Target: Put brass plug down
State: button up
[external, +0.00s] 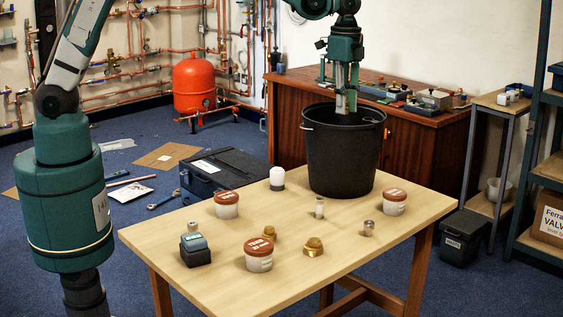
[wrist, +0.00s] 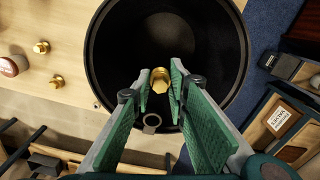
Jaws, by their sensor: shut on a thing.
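My gripper (wrist: 161,72) is shut on a brass plug (wrist: 160,79), which shows between the fingertips in the wrist view. The black bucket (external: 340,160) stands at the back of the wooden table (external: 205,255). In the external view my gripper (external: 346,108) points straight down with its fingertips at the bucket's mouth; the held plug cannot be made out there. In the wrist view the plug lies over the dark inside of the bucket (wrist: 105,55). Two other brass fittings (external: 313,246) (external: 270,232) sit on the table.
Lidded tubs (external: 259,257) (external: 227,207) (external: 394,204), small metal fittings (external: 320,207) (external: 368,229), a white-bodied container (external: 277,180) and a dark box-shaped device (external: 195,250) stand on the table. A wooden cabinet (external: 285,120) is behind the bucket. The table's front right is clear.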

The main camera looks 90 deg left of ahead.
notch_tip(320, 180, down, 13)
jog(key=shift+r, duration=0.15)
dwell(0.4)
jog(key=shift+f+b, duration=0.45)
jog(key=shift+f, duration=2.7)
jog(key=shift+f, duration=0.1)
jog(key=shift+f+b, duration=0.3)
jog(key=shift+f, duration=1.45)
jog(key=shift+f, duration=0.15)
jog(key=o, duration=0.9)
